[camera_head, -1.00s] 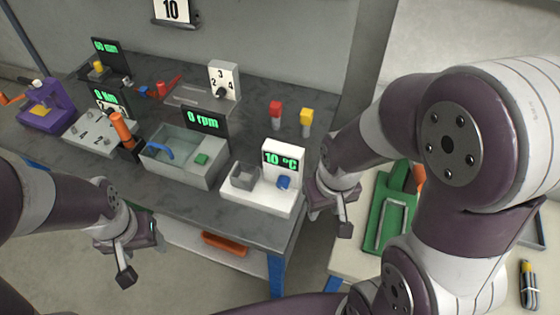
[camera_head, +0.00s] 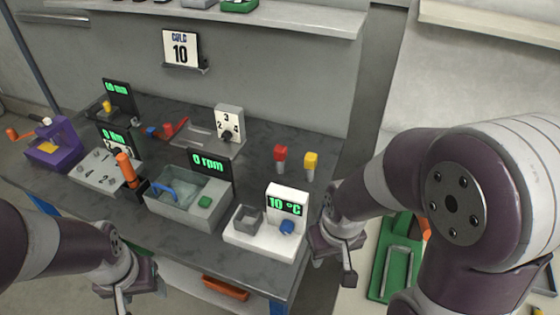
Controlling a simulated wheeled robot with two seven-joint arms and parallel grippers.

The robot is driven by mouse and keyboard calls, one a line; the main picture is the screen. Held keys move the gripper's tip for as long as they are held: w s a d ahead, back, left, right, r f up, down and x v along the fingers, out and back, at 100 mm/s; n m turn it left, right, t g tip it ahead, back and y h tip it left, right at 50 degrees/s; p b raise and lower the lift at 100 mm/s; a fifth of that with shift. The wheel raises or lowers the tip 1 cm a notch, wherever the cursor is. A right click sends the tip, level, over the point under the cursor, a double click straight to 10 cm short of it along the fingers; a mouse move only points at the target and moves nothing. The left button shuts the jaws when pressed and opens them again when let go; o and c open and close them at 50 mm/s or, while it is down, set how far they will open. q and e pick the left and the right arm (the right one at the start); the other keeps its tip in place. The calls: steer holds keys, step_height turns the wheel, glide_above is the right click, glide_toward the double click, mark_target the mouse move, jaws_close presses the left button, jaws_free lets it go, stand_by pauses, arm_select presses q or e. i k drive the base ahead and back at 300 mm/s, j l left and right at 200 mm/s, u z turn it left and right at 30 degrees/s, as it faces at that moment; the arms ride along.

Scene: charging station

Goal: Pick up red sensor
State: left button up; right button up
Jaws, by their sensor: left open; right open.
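The red sensor (camera_head: 280,158) has a red head on a pale stem and stands upright at the back right of the dark bench. A similar yellow-headed piece (camera_head: 310,165) stands just to its right. My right gripper (camera_head: 344,262) is off the bench's right edge, lower and nearer than the red sensor, and holds nothing that I can see. My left gripper (camera_head: 122,295) is at the bottom left in front of the bench, partly cut off by the picture's lower edge. Both are apart from the red sensor.
The white 10 °C unit (camera_head: 262,240) and the grey 0 rpm basin (camera_head: 185,205) stand at the bench's front. A grey dial box (camera_head: 229,125) stands left of the red sensor. Bare bench top (camera_head: 330,140) lies around the sensor. A green tray (camera_head: 385,285) is at the lower right.

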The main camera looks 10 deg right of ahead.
mark_target(280, 152)
steer(key=z, duration=0.5)
steer(key=j+z, duration=0.2)
steer(key=z, duration=0.3)
steer(key=i+j+z, duration=0.1)
steer(key=j+z, duration=0.15)
steer(key=z, duration=0.25)
steer(key=j+z, duration=0.2)
steer(key=z, duration=0.25)
steer(key=k+j+z, duration=0.1)
steer(key=z, duration=0.4)
steer(key=k+j+z, duration=0.1)
steer(key=j, duration=0.3)
steer(key=k+j+z, duration=0.1)
steer(key=k+j, duration=0.2)
steer(key=k+j+z, duration=0.15)
steer(key=j, duration=0.35)
steer(key=k, duration=0.05)
